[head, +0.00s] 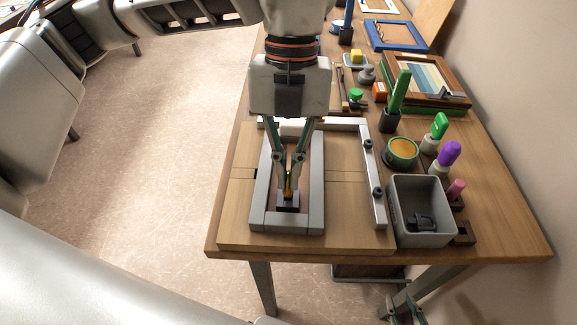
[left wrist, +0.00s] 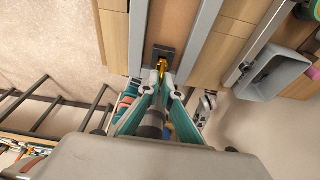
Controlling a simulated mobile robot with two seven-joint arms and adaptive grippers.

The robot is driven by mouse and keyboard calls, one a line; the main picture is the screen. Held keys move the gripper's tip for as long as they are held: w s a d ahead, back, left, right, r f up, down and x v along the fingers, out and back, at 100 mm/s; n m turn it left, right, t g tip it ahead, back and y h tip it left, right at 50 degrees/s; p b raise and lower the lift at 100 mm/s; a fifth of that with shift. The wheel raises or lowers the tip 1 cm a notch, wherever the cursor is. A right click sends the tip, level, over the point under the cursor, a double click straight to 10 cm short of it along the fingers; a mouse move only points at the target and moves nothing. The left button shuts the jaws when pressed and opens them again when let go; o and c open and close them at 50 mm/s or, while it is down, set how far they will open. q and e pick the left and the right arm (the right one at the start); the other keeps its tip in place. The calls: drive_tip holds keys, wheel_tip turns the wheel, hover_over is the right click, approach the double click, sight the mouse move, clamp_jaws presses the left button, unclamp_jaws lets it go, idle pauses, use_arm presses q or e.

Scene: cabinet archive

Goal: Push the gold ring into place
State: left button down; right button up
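The gold ring (head: 289,183) shows as a small gold piece between the fingertips of my left gripper (head: 290,186). In the left wrist view the gold ring (left wrist: 162,68) also sits between the converging fingertips (left wrist: 164,82), which look closed on it. The ring is at a dark block (head: 288,201) with a slot, between the grey rails of a frame (head: 260,190) on a wooden board. The fingers partly hide the ring, so its exact seating cannot be told. My right gripper (head: 403,306) is low beyond the table's front edge, with its fingers apart and empty.
A grey bin (head: 420,205) holding a dark part stands right of the board. A round tin (head: 402,152), colored-handled tools and picture frames (head: 425,78) fill the table's right and back. Floor is open at left.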

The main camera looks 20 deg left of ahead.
use_arm(q)
drive_tip(key=shift+f+b, duration=0.65)
drive_tip(key=shift+f, duration=0.4)
drive_tip(key=c, duration=1.7)
unclamp_jaws()
drive_tip(key=shift+r, duration=0.1)
drive_tip(key=shift+p+v, duration=1.6)
drive_tip(key=shift+v, duration=1.3)
drive_tip(key=v, duration=1.2)
drive_tip(key=shift+d, duration=0.1)
